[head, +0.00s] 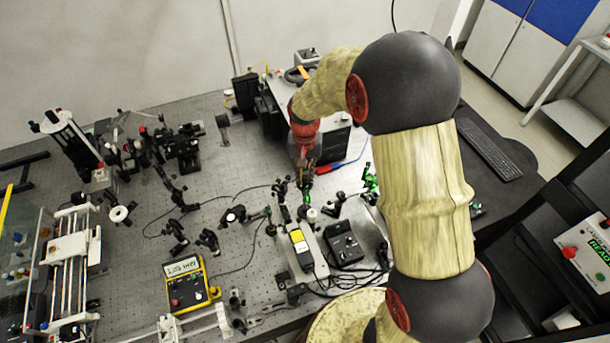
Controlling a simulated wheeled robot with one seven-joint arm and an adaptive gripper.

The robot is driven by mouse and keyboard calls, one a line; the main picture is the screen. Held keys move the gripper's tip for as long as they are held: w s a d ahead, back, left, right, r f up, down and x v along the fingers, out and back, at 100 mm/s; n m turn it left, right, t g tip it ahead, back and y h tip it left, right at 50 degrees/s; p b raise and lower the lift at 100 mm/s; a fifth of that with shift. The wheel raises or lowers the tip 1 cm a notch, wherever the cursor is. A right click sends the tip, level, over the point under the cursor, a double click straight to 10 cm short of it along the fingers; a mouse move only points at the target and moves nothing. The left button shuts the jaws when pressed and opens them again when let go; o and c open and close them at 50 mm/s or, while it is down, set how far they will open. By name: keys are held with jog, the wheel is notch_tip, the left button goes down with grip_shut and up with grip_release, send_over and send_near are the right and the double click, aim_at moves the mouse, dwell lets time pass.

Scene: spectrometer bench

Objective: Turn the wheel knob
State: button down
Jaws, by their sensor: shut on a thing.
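My gripper (306,168) reaches down over the optical bench (140,270), right of the middle of the bench. Its fingers are small in this view and look closed at the top of a small dark optical mount (305,186) with green glints. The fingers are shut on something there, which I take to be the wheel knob. The knob itself is mostly hidden by the fingers and too small to make out, so I cannot tell how far it is turned.
Small optic mounts stand close around my gripper. In front are a grey-and-yellow device (301,247), a black control box (344,243) with cables and a yellow meter (187,285). A dark instrument box (334,143) stands behind. Rail assemblies (72,248) fill the left side.

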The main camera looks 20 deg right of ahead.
aim_at(305, 177)
jog(key=m, duration=0.6)
jog(key=shift+b, duration=0.35)
jog(key=m, duration=0.6)
jog(key=shift+m, duration=0.3)
jog(key=shift+b, duration=0.3)
jog(key=c, duration=1.8)
grip_release()
notch_tip(305, 177, up, 12)
